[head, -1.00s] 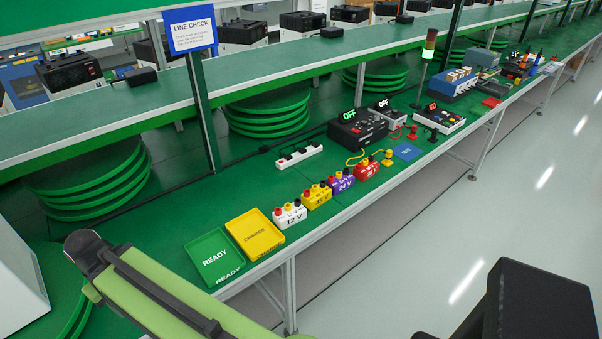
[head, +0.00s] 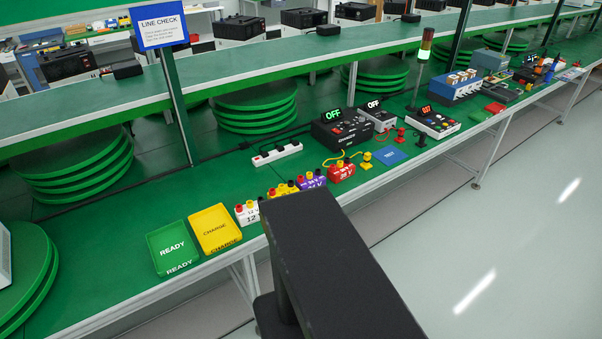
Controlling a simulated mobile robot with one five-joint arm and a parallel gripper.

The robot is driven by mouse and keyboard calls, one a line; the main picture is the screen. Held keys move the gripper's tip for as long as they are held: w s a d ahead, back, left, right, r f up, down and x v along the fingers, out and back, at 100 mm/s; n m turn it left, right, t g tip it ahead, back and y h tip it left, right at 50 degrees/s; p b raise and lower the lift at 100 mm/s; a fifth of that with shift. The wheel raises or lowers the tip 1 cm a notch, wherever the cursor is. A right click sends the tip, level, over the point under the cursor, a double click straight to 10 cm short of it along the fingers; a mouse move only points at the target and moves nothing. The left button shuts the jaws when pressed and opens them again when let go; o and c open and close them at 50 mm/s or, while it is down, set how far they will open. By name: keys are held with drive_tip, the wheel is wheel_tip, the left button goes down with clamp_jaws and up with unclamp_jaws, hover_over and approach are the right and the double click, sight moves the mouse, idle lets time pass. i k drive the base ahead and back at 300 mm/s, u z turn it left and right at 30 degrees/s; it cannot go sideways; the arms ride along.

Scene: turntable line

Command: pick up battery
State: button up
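Several battery blocks with coloured terminals stand in a row along the front edge of the green bench (head: 85,245). The white battery (head: 246,214), marked 12, is nearest the trays and partly hidden by a black part of my own body. The yellow battery (head: 281,189) and the purple battery (head: 313,181) are partly covered from below by the same part. The red battery (head: 342,173) at the right end of the row shows fully. My gripper is not in view.
A green READY tray (head: 173,268) and a yellow CHARGE tray (head: 236,240) lie left of the batteries. Behind are a white power strip (head: 276,154) and a black OFF unit (head: 325,136). A blue mat (head: 390,155) lies right. The floor (head: 510,235) at right is clear.

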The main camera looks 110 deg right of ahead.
sight(337, 173)
drive_tip(key=u, duration=0.1)
drive_tip(key=k, duration=2.7)
drive_tip(key=z, duration=1)
drive_tip(key=i, duration=1)
